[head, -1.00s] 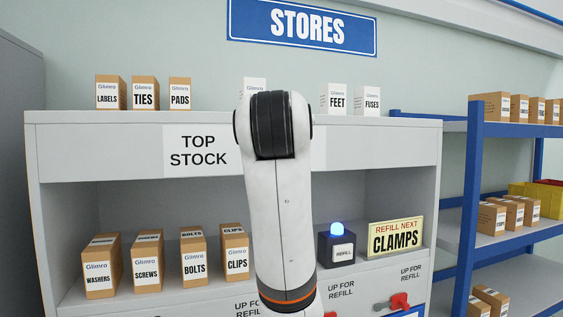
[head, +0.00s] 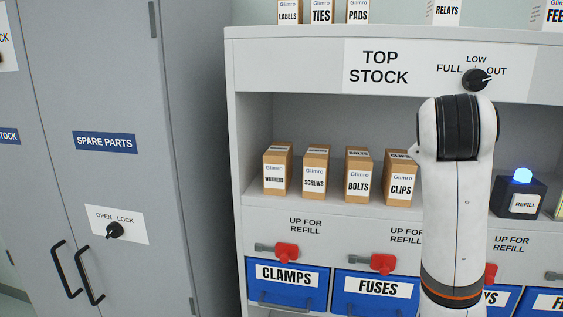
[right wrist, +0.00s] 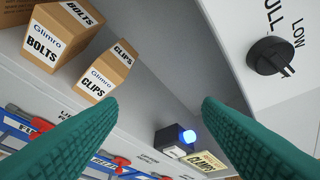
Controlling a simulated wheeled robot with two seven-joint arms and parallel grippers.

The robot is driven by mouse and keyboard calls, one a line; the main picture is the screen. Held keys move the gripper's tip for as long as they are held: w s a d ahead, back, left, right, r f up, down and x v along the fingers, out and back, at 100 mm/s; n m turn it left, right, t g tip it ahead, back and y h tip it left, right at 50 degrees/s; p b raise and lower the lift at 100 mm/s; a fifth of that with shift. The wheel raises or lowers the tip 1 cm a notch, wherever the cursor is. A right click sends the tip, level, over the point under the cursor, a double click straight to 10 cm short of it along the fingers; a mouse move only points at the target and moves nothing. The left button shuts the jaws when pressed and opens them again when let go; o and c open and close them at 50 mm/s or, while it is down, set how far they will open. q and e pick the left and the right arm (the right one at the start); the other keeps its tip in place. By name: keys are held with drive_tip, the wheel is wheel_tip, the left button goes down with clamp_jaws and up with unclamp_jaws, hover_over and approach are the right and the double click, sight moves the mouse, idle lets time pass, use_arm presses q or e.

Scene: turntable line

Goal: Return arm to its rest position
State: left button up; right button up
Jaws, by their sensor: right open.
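My white right arm (head: 456,205) rises in front of the shelf unit in the head view, bent at a black joint, and hides part of the unit behind it. Its gripper does not show there. In the right wrist view, my right gripper (right wrist: 158,102) has its two green fingers wide apart with nothing between them. Beyond the fingers are the bolts box (right wrist: 60,35), the clips box (right wrist: 103,72) and the black dial (right wrist: 275,57), all apart from them as far as I can tell. My left gripper is not in view.
The shelf unit (head: 300,52) holds several cardboard boxes and a blue-lit refill lamp (head: 522,176). Red levers (head: 286,250) sit above blue bins (head: 288,283). A grey spare parts cabinet (head: 105,185) with black handles stands at the left.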

drive_tip(key=s+a+f+g+y, duration=0.1)
drive_tip(key=s+f, duration=0.1)
drive_tip(key=f, duration=0.9)
drive_tip(key=s+a+f+g+y, duration=0.1)
drive_tip(key=s+f+y, duration=0.1)
drive_tip(key=f, duration=1)
drive_tip(key=s+a+f+g+y, duration=0.1)
drive_tip(key=s+a+f+g, duration=0.1)
drive_tip(key=f, duration=0.9)
drive_tip(key=s+a+f+m+g+y, duration=0.1)
drive_tip(key=s+a+f+g+y, duration=0.1)
drive_tip(key=s+f, duration=0.85)
drive_tip(key=s+a+f+m+g+y, duration=0.1)
drive_tip(key=s+a+f+g+y, duration=0.15)
drive_tip(key=s+f, duration=0.85)
drive_tip(key=s+f+g+b, duration=0.1)
drive_tip(key=s+f+b, duration=0.15)
drive_tip(key=f, duration=1.25)
drive_tip(key=s+f+g+b, duration=0.1)
drive_tip(key=s+f+b, duration=0.15)
drive_tip(key=f, duration=1.15)
drive_tip(key=s+d+f+b, duration=0.3)
drive_tip(key=s+f+b, duration=0.1)
drive_tip(key=s+f, duration=1.1)
wheel_tip(320, 180, down, 4)
drive_tip(key=shift+s+f+g+h, duration=0.1)
drive_tip(key=shift+s+g+h, duration=0.25)
drive_tip(key=shift+h, duration=0.1)
drive_tip(key=shift+d, duration=0.1)
